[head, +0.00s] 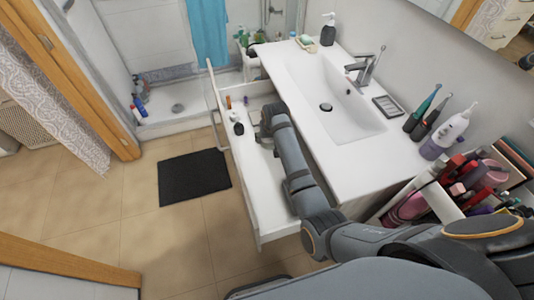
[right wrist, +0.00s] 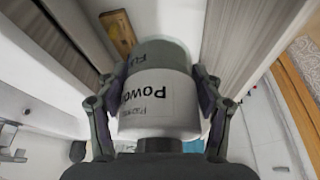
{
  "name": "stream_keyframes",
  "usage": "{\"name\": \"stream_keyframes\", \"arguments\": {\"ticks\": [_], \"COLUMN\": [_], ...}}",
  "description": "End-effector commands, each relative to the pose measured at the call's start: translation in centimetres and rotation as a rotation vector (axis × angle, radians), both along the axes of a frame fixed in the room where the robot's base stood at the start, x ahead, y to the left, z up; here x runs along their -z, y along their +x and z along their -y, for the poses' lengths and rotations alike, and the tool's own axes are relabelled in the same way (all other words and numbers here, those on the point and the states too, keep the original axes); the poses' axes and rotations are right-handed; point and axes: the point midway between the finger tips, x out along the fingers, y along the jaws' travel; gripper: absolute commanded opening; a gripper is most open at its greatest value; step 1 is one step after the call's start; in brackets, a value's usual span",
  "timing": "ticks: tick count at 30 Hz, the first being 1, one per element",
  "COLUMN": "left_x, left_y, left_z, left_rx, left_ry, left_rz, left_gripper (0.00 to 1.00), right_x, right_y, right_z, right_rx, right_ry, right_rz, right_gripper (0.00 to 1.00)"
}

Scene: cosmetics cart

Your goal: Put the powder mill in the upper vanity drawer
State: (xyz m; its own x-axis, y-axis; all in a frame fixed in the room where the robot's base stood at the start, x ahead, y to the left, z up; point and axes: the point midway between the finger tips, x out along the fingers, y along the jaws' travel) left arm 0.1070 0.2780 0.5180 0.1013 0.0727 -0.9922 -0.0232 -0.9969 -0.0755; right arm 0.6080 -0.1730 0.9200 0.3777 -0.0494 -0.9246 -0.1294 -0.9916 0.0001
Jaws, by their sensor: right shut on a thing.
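The powder mill (right wrist: 158,98) is a white cylinder with dark lettering and a grey-green end. In the right wrist view it sits between the two fingers of my right gripper (right wrist: 156,82), which is shut on it. In the head view my right gripper (head: 266,127) is down at the far part of the open upper vanity drawer (head: 262,190), and I cannot make out the mill there. The drawer is pulled out from under the white sink top. Whether the mill touches the drawer floor is unclear. My left gripper is out of view.
Small items lie at the drawer's far end, among them a dark round piece (head: 238,128) and an orange-brown one (head: 228,102). The near part of the drawer looks clear. The sink counter (head: 345,165) overhangs on the right. A crowded cosmetics organizer (head: 425,200) stands at the near right.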

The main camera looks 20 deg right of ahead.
Motion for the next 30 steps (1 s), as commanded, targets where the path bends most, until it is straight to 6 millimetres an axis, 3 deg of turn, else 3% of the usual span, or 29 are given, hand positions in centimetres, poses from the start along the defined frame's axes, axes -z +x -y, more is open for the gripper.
{"name": "stream_keyframes", "arguments": {"ticks": [1,5,10,15,21,27,30], "left_x": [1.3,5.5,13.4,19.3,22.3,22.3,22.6], "left_y": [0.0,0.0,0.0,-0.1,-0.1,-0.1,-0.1], "left_z": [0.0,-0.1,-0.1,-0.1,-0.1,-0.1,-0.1], "left_rx": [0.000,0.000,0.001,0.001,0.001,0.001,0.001], "left_ry": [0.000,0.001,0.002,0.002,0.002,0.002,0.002], "left_rz": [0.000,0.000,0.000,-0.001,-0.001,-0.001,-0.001], "left_gripper": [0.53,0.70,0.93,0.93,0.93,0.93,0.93], "right_x": [1.7,6.6,14.6,19.9,22.2,22.3,24.0], "right_y": [0.1,-1.1,-4.4,-7.6,-9.8,-10.3,-10.4], "right_z": [0.0,0.2,-0.1,-0.9,-1.6,-1.7,-1.7], "right_rx": [-0.009,-0.135,-0.489,-0.849,-1.101,-1.149,-1.148], "right_ry": [-0.001,-0.002,-0.002,0.001,0.001,0.003,0.005], "right_rz": [0.001,0.001,0.001,0.003,0.004,0.003,0.000], "right_gripper": [0.22,0.22,0.22,0.22,0.22,0.22,0.22]}}
